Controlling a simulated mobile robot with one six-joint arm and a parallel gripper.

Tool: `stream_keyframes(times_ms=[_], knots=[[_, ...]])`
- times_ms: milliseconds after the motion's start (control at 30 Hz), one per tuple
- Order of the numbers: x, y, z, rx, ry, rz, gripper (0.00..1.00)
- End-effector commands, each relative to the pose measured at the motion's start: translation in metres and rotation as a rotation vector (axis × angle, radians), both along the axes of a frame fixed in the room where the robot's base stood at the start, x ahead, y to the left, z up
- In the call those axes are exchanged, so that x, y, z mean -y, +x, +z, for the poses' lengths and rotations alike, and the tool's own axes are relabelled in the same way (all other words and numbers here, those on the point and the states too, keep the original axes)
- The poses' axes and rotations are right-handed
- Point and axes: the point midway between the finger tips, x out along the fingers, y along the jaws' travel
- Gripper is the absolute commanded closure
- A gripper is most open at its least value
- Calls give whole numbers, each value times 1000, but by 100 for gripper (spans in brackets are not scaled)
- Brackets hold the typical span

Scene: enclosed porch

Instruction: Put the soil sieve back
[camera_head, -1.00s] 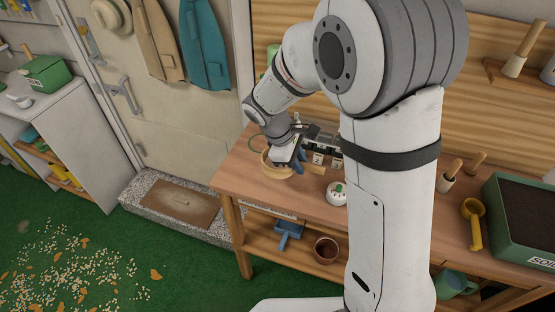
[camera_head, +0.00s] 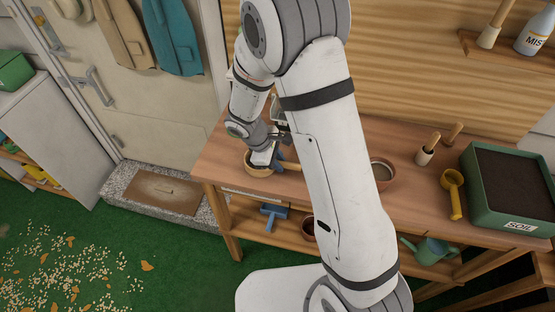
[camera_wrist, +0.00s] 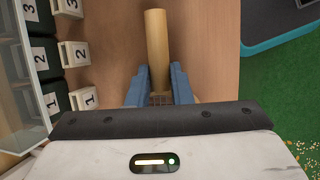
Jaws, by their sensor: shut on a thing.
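The soil sieve has a round wooden rim (camera_head: 256,171) and shows on the left part of the potting bench in the head view. Its straight wooden handle (camera_wrist: 157,45) points away from my gripper in the wrist view. My gripper (camera_head: 279,160) is at the sieve. In the wrist view its blue fingers (camera_wrist: 157,83) are shut on the sieve, one on each side of the handle's near part. A bit of mesh (camera_wrist: 160,98) shows between the fingers. Most of the sieve is hidden by my gripper, and I cannot tell whether it touches the bench top.
Numbered green containers with white labels (camera_wrist: 76,54) stand close on the left in the wrist view. The bench (camera_head: 425,195) also holds a pot (camera_head: 382,172), a yellow scoop (camera_head: 452,192) and a soil bin (camera_head: 510,185). A blue tool (camera_head: 272,215) lies on the lower shelf.

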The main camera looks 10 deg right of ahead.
Motion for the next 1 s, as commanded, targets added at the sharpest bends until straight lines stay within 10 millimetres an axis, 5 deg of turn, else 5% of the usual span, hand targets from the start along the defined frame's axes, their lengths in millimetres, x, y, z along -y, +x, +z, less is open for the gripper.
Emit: stream_keyframes(times_ms=[267,300,567,1000], knots=[[-1,0,-3,0,0,1,100],[-1,0,-3,0,0,1,80],[-1,0,-2,0,0,1,59],[-9,0,15,6,1,4,59]])
